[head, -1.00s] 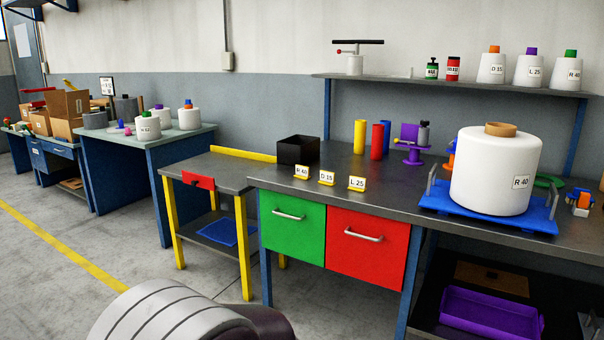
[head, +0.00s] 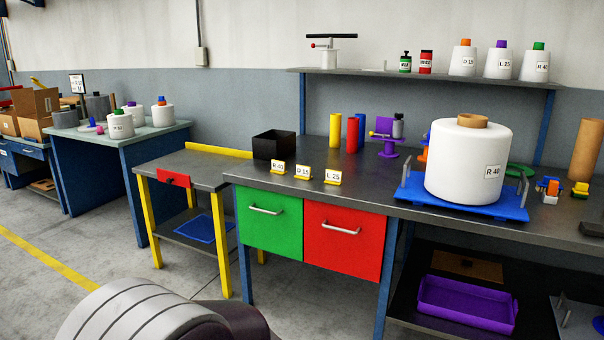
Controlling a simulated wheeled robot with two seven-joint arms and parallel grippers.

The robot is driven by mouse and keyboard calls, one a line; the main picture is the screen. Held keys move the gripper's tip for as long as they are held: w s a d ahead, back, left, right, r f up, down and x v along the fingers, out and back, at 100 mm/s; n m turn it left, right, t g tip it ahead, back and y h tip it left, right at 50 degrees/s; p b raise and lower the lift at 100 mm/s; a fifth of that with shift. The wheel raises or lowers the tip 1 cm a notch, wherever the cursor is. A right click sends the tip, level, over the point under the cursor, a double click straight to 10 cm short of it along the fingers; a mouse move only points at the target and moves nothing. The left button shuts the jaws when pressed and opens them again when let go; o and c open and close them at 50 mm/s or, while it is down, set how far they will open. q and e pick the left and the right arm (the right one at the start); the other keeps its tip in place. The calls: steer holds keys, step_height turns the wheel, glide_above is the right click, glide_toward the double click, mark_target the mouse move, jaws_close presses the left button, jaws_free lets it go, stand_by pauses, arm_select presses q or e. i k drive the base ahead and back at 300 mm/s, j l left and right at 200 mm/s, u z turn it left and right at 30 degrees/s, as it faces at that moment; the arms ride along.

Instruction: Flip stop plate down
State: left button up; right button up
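A red plate (head: 174,178) with a small dark spot is at the front edge of the small yellow-legged table (head: 205,167). It looks like the stop plate, but I cannot be sure. It seems to stand tilted at the edge; its exact angle is too small to tell. A grey and dark arm link of mine shows at the bottom left. Neither of my grippers is in view.
The main bench (head: 400,203) stands right of the small table, with green (head: 270,220) and red (head: 345,238) drawers. On it are a black box (head: 274,146) and a large white R 40 bobbin (head: 465,165) on a blue tray (head: 412,203). Floor is clear at left.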

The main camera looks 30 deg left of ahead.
mark_target(169, 176)
steer(key=u, duration=1.65)
